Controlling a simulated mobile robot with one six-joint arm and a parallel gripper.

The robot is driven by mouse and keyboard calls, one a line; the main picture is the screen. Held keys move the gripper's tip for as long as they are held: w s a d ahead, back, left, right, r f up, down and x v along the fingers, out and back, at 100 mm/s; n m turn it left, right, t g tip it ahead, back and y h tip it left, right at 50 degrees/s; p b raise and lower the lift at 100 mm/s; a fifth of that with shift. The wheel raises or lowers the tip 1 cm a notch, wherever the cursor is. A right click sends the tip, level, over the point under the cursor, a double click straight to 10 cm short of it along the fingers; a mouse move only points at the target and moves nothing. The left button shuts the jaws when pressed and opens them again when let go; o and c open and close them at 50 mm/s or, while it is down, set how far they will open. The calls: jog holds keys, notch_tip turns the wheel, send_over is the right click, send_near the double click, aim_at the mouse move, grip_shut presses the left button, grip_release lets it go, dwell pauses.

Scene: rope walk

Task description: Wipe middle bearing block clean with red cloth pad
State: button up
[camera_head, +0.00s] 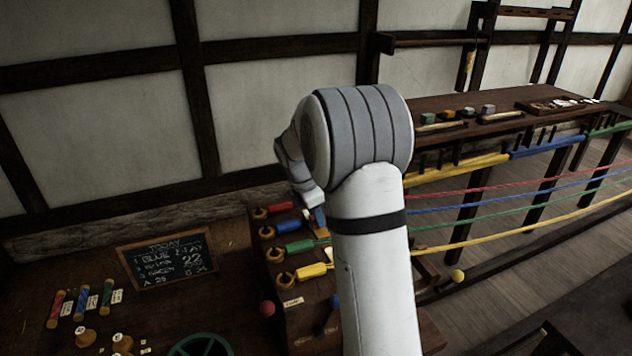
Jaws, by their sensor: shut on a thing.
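My arm rises through the middle of the view and bends over at a grey-banded joint. Its pale wrist end hangs on the left side of the arm, above the bench with coloured spindles. My gripper's fingers do not show; the arm hides them. I cannot make out the red cloth pad. Red, blue, green and yellow spindles (312,271) with round wooden ends stand along the left of the wooden bench (300,318). A small tan and blue patch shows beside the wrist, too small to name. I cannot pick out the middle bearing block; my arm covers part of this bench.
Red, blue, green and yellow ropes run from behind my arm to the right. A chalkboard (167,259) stands at left, with spools (85,337) and coloured rods near it. A long table (440,103) at the back holds small blocks and a tray (556,106).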

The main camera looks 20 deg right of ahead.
notch_tip(320, 180, up, 4)
jog(key=shift+s+f+p, duration=0.15)
jog(key=shift+p, duration=0.95)
jog(key=shift+w+r+p, duration=0.2)
jog(key=shift+r+p, duration=0.4)
notch_tip(320, 180, up, 3)
jog(key=shift+r+p, duration=0.1)
jog(key=shift+p, duration=1.15)
jog(key=shift+s, duration=0.1)
